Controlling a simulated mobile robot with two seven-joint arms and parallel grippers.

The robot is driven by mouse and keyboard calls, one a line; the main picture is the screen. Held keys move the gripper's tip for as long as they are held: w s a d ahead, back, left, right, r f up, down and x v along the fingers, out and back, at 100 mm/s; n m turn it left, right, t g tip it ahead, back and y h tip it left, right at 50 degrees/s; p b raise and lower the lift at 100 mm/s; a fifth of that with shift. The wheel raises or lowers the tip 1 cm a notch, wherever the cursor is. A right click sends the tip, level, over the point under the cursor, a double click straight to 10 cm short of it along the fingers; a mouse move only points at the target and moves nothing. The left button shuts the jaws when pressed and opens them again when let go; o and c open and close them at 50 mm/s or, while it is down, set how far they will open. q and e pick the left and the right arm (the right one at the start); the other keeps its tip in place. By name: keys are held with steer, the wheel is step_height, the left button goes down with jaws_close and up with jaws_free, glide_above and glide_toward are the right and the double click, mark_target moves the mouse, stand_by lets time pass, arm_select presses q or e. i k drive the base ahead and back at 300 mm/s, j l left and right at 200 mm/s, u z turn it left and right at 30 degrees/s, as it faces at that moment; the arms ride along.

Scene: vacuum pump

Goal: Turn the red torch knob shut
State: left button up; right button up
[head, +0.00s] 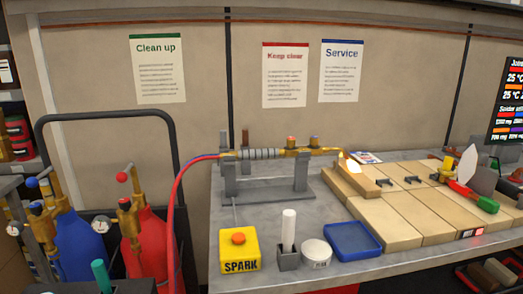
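A brass torch (310,152) lies level on a grey stand (270,190) on the bench. A bright flame (352,165) shows at its right end. An orange-red knob (291,140) stands on top of the brass body, with a brownish knob (314,141) to its right. A dark reddish knob (245,137) stands nearer the hose end. I cannot tell for certain which is the red torch knob, or how far any is turned. Red and blue hoses (180,190) run to the torch's left end. Neither of my grippers is in view.
A red cylinder (147,240) and a blue cylinder (80,240) stand at the left. A yellow SPARK box (240,255), a white stick in a holder (289,235), a round tin (316,252) and a blue tray (352,240) line the bench front. Pale bricks (400,225) lie right.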

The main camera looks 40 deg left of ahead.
mark_target(290, 142)
steer(key=u, duration=1.1)
